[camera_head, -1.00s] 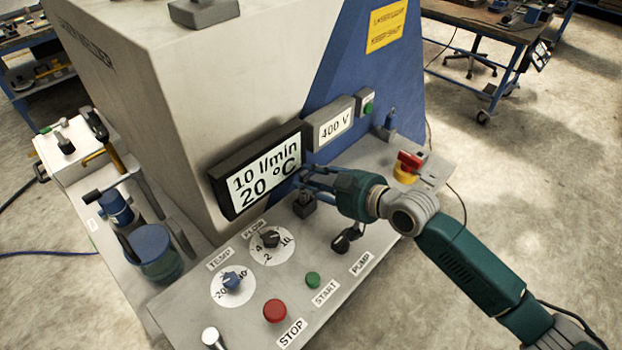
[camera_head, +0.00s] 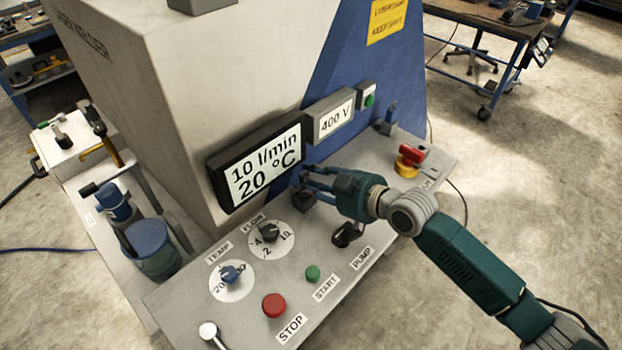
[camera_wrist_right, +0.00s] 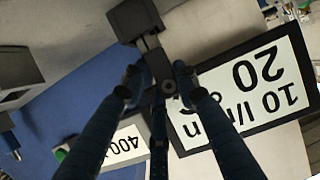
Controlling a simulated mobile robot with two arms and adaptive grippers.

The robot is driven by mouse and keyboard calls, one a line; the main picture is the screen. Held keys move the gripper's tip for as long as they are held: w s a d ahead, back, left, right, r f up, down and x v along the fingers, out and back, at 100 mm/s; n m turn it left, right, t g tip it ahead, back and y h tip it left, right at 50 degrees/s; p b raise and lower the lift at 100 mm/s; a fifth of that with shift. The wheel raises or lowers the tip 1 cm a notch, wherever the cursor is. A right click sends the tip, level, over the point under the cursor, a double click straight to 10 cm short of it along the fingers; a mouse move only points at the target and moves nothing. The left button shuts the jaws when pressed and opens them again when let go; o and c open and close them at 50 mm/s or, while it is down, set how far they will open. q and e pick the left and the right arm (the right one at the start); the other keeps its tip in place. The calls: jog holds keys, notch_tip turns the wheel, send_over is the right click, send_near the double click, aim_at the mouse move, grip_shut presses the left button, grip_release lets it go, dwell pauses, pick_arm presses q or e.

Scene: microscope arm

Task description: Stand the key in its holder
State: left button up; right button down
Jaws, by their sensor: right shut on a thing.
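My right gripper (camera_head: 306,180) is shut on a dark key just in front of the display. I cannot tell how deep the stem sits. In the head view the holder (camera_head: 303,201) stands on the panel right below the fingertips, and the fingers mostly hide the key. My left gripper is not in view.
The display (camera_head: 258,168) stands close behind the gripper. The grey panel (camera_head: 370,190) carries a flow knob (camera_head: 268,232), a black pump switch (camera_head: 345,235), a green start button (camera_head: 312,272), a red stop button (camera_head: 273,305) and a red-yellow switch (camera_head: 409,160).

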jog(key=shift+f+b, duration=0.3)
jog(key=shift+f, duration=0.2)
jog(key=c, duration=1.2)
grip_release()
jog(key=shift+r, duration=0.1)
jog(key=v, duration=1.2)
